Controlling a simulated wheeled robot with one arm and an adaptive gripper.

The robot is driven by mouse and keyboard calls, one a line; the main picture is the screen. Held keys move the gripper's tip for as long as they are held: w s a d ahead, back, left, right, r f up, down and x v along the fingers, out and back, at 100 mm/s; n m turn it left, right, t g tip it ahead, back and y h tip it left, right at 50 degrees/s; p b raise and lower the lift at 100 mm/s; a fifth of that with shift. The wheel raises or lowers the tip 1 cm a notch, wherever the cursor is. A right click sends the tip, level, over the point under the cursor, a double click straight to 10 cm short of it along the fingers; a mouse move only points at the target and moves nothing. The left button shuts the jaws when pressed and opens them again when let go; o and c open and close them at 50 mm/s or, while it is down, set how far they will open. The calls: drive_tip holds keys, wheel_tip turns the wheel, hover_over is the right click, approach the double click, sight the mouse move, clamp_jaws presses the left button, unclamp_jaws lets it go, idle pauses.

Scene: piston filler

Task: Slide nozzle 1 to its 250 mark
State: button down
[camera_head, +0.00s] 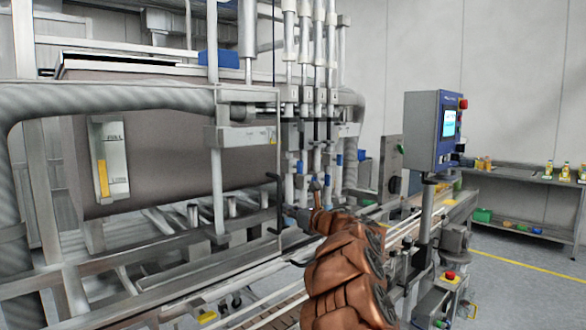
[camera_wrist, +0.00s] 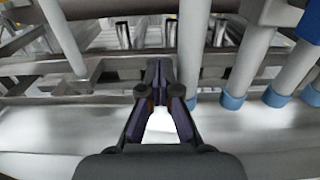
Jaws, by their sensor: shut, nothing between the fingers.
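Several vertical filling nozzles with blue parts (camera_head: 300,167) hang in a row on the piston filler. I cannot tell which is nozzle 1, and no 250 mark is readable. My gripper (camera_head: 314,188) is in front of the row's lower part, at the end of my copper-coloured arm. In the wrist view my gripper (camera_wrist: 158,66) is shut and empty, its fingertips together. A pale tube (camera_wrist: 190,50) stands just right of the fingertips. More pale tubes with blue rings (camera_wrist: 231,101) stand farther right. I cannot tell whether the fingers touch any tube.
A control box with a lit screen and red button (camera_head: 434,130) stands on a post to the right. A conveyor (camera_head: 400,235) runs below the nozzles. A large hopper (camera_head: 165,150) is at left. A side table (camera_head: 520,172) with bottles is at far right.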

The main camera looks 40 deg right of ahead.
drive_tip(key=shift+d, duration=0.85)
drive_tip(key=shift+a+f, duration=0.1)
drive_tip(key=shift+a, duration=0.15)
drive_tip(key=shift+a+b, duration=0.3)
drive_tip(key=shift+b, duration=0.25)
drive_tip(key=shift+a, duration=0.25)
drive_tip(key=shift+b, duration=0.3)
drive_tip(key=shift+s+b, duration=1.65)
drive_tip(key=shift+s, duration=1.2)
drive_tip(key=shift+s+a+b, duration=0.1)
drive_tip(key=shift+s+b, duration=0.4)
drive_tip(key=shift+s, duration=0.65)
drive_tip(key=shift+w+r, duration=0.1)
drive_tip(key=shift+r, duration=0.1)
